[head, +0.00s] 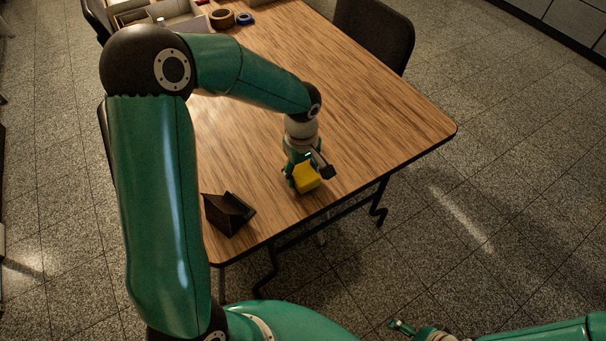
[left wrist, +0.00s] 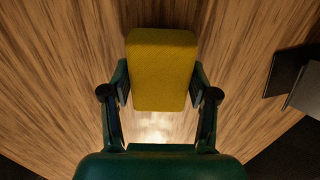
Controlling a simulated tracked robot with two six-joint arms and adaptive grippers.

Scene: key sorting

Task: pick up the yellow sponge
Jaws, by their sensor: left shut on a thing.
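The yellow sponge (head: 306,177) is at the near part of the wooden table in the head view. My left gripper (head: 303,172) comes down over it and is shut on it. In the left wrist view the sponge (left wrist: 162,68) sits between the two fingers of the left gripper (left wrist: 160,92), one finger against each side. I cannot tell whether the sponge touches the table. My right gripper (head: 398,327) is at the bottom of the head view, off the table and away from the sponge; its fingers are too small to read.
A dark folded stand (head: 228,212) is on the table to the left of the sponge; it also shows in the left wrist view (left wrist: 290,78). A brown tape roll (head: 222,18), a blue ring (head: 244,18) and a box (head: 160,14) are at the far end. The table's middle is clear.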

